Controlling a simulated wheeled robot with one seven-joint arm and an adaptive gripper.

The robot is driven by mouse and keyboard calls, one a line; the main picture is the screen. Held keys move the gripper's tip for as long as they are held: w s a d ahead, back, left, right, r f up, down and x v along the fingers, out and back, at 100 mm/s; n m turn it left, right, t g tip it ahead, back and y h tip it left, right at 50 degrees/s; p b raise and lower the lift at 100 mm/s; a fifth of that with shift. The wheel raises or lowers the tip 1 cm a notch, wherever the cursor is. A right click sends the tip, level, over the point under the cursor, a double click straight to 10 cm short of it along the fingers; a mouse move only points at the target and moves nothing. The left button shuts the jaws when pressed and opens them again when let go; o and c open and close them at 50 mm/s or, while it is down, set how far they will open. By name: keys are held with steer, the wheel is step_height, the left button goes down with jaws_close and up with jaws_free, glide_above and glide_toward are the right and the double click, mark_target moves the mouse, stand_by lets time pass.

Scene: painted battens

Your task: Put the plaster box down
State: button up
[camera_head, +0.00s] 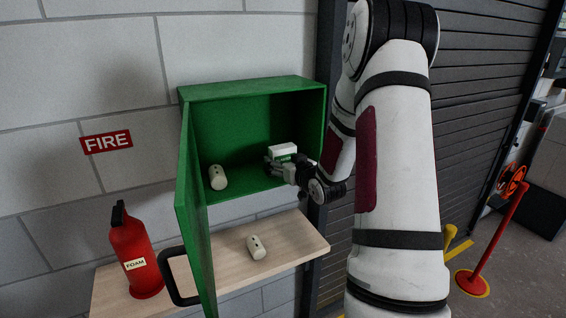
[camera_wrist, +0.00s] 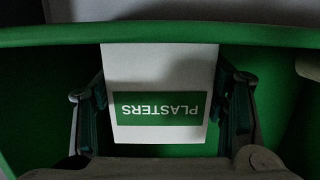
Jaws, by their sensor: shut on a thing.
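The plaster box (camera_head: 284,150) is white with a green label and is at the right side inside the open green cabinet. In the wrist view the plaster box (camera_wrist: 160,75) shows its "PLASTERS" label upside down, between the two fingers. My gripper (camera_head: 281,163) is shut on it, and the fingers also show on either side of the box in the wrist view (camera_wrist: 162,105). The green cabinet (camera_head: 250,84) hangs on the wall with its door (camera_head: 190,210) swung open towards the camera. I cannot tell whether the box touches the cabinet floor.
A pale roll (camera_head: 217,177) stands at the left inside the cabinet. Another pale roll (camera_head: 257,247) lies on the wooden shelf (camera_head: 295,240) below. A red foam extinguisher (camera_head: 135,255) stands at the shelf's left end, beside the door's dark handle (camera_head: 172,280).

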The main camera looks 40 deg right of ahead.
steer(key=shift+f, duration=0.15)
steer(key=o, duration=1.1)
steer(key=shift+c, duration=0.2)
steer(key=shift+s+r, duration=0.2)
steer(key=shift+s, duration=0.05)
steer(key=v, duration=1.1)
steer(key=shift+s, duration=0.25)
steer(key=shift+a, duration=0.15)
